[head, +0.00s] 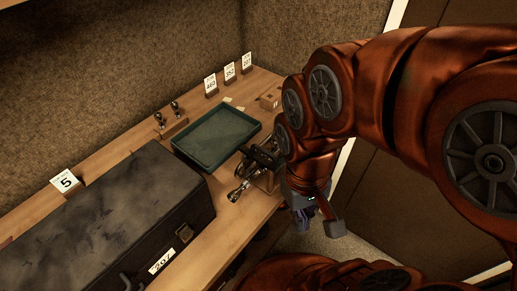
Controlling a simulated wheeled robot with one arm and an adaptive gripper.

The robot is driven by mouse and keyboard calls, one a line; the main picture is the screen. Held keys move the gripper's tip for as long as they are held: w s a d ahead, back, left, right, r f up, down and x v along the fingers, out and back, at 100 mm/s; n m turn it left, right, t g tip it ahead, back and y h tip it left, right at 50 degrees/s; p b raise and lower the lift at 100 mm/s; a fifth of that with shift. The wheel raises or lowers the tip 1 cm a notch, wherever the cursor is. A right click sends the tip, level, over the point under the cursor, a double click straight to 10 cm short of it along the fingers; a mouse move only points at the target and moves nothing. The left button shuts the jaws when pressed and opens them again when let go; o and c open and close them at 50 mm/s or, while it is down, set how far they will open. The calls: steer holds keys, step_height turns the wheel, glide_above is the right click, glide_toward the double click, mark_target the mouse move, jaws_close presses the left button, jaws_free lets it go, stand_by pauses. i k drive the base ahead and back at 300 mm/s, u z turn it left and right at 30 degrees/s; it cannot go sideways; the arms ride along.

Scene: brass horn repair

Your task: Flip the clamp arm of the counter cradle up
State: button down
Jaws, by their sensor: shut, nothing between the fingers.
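The counter cradle (262,163) is a dark and metal fixture near the right front edge of the wooden counter. A bright metal piece with a rounded end (238,191) sticks out from it toward the front left. I cannot tell for certain which part is the clamp arm or how it is angled. My gripper (316,218) hangs just right of the cradle, past the counter's edge, pointing down. It is shut and holds nothing. My arm hides the right side of the cradle, and the fingertips are small and dark in this view.
A green tray (178,151) lies behind and left of the cradle. A black case (105,222) fills the counter's left front. Number cards (229,72), a small brown box (271,98) and a stamp holder (171,127) stand farther back.

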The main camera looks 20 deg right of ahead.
mark_target(250, 153)
steer(key=u, duration=0.25)
steer(key=k, duration=0.6)
steer(key=u, duration=0.55)
steer(key=k, duration=0.75)
steer(key=u, duration=0.5)
steer(key=i, duration=0.95)
steer(key=u, duration=0.2)
